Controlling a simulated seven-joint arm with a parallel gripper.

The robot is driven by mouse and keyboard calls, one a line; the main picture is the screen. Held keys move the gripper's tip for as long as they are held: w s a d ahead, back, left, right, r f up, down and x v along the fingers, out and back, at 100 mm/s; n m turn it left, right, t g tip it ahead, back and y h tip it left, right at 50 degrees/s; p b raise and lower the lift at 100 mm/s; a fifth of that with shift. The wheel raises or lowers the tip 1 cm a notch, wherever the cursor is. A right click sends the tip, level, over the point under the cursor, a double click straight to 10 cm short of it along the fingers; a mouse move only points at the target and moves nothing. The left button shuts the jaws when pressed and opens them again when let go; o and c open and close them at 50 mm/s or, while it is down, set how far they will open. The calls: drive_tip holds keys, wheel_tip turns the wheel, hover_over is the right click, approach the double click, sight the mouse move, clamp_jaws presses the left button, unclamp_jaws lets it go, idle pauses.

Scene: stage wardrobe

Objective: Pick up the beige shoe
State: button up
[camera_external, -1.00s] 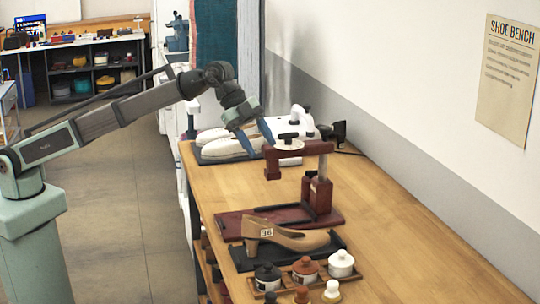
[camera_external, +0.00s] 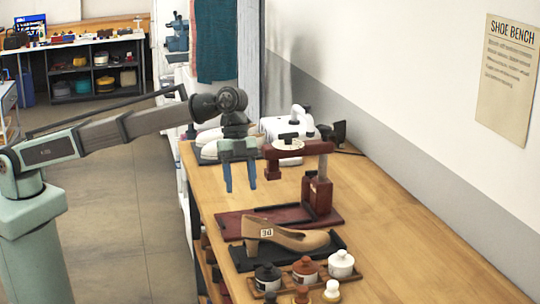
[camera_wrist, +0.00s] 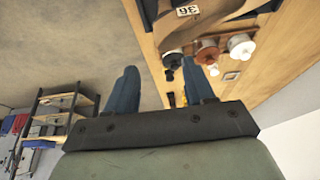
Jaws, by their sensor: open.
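The beige shoe (camera_external: 295,240) is a tan heeled pump with a tag reading 36. It lies on a black mat (camera_external: 247,265) on the wooden bench, its heel to the left and toe to the right. It also shows partly at the top of the wrist view (camera_wrist: 178,38), cut off by the frame. My gripper (camera_external: 240,188) hangs with its blue fingers pointing down, above the bench's left side and higher than the shoe. Its fingers are apart and nothing is between them. In the wrist view, the fingers (camera_wrist: 160,68) are also spread and clear of the shoe.
A dark red press-like stand (camera_external: 318,190) rises beside my gripper, behind the shoe. Lidded jars (camera_external: 305,268) stand on a tray in front of the shoe. Cream shoes (camera_external: 209,151) and a white machine (camera_external: 290,126) are farther back. The bench's right side (camera_external: 400,240) is clear.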

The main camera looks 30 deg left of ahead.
sight(248, 227)
drive_tip(key=shift+x, duration=3.85)
drive_tip(key=shift+w+d, duration=0.15)
drive_tip(key=shift+w, duration=0.05)
clamp_jaws()
